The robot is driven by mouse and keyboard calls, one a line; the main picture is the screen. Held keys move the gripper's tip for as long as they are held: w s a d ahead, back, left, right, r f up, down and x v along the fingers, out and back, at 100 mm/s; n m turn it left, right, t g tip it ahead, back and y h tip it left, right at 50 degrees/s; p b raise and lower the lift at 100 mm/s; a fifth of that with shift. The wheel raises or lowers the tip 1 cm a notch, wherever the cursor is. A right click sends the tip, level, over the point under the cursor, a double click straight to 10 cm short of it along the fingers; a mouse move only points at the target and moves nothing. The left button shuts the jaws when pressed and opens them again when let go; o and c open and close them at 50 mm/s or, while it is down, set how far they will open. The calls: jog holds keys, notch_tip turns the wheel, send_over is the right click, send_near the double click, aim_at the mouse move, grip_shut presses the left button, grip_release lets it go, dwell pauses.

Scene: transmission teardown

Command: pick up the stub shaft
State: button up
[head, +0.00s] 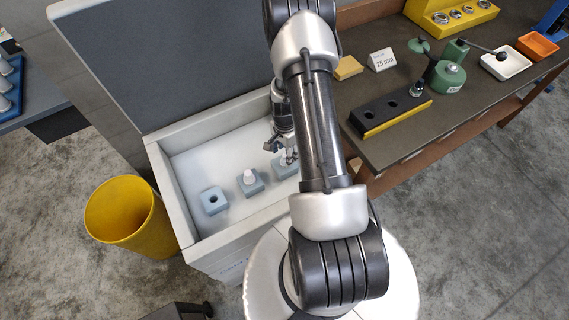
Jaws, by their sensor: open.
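My gripper (287,157) is open and points down inside a light-walled bin, over the rightmost of a row of blue-grey blocks (281,171). A small bright metallic piece seems to show at the fingertips, but my gripper and arm hide most of it. I cannot tell whether it is the stub shaft or whether the fingers touch it. The middle block (253,189) holds a short pale pinkish-white peg (249,176). The left block (213,205) has an empty round hole.
A raised grey lid (170,60) stands behind the bin (165,185). A yellow bucket (125,220) is on the floor to its left. On the right, a workbench (385,145) carries a black-and-yellow holder (385,115), a green fixture (447,77) and trays.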

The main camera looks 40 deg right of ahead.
aim_at(284, 163)
notch_tip(284, 163, down, 4)
jog(key=shift+a+f+b, duration=0.15)
jog(key=shift+f+b, duration=0.1)
jog(key=shift+b, duration=0.35)
jog(key=shift+r, duration=0.1)
grip_shut()
